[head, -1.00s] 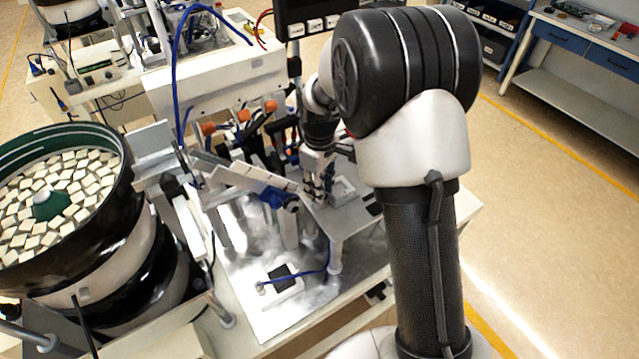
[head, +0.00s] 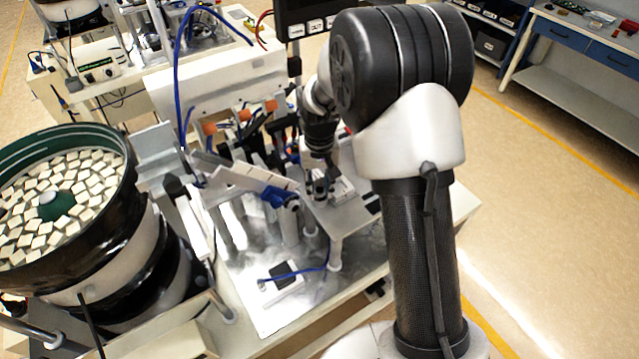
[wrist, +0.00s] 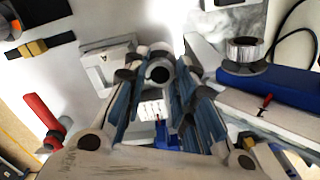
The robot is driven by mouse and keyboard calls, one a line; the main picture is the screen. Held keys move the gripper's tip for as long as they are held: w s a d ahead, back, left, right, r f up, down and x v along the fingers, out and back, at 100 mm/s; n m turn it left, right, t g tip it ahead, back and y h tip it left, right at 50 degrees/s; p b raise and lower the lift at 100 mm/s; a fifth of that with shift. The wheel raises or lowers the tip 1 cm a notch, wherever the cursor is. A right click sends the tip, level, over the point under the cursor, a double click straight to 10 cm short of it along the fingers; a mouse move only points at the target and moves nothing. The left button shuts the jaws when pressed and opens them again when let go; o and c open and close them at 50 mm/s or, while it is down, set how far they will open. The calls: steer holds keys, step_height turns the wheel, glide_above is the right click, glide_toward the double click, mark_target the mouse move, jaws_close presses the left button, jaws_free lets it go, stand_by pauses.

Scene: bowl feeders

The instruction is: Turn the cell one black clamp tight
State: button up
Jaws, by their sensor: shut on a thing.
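My gripper (head: 318,182) reaches down to the small raised plate of the cell, and its fingertips are small and partly hidden in the head view. In the wrist view my gripper (wrist: 157,72) has its blue-grey fingers closed around a small dark, rounded piece (wrist: 159,74), which I take to be the black clamp. The fingers hide most of it, so I cannot tell how far it is turned. A white block (wrist: 108,66) lies just left of the fingertips; it also shows on the plate in the head view (head: 341,189).
A blue rail with a silver cylinder (wrist: 245,50) stands close right of the fingers. A red handle (wrist: 42,112) lies to the left. The feeder chute (head: 245,177) is beside my gripper, and a bowl feeder (head: 128,200) stands at left. Floor at right is clear.

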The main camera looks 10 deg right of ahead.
mark_target(320, 190)
steer(key=shift+m, duration=0.7)
steer(key=o, duration=1.1)
step_height(320, 190, up, 12)
stand_by(0.4)
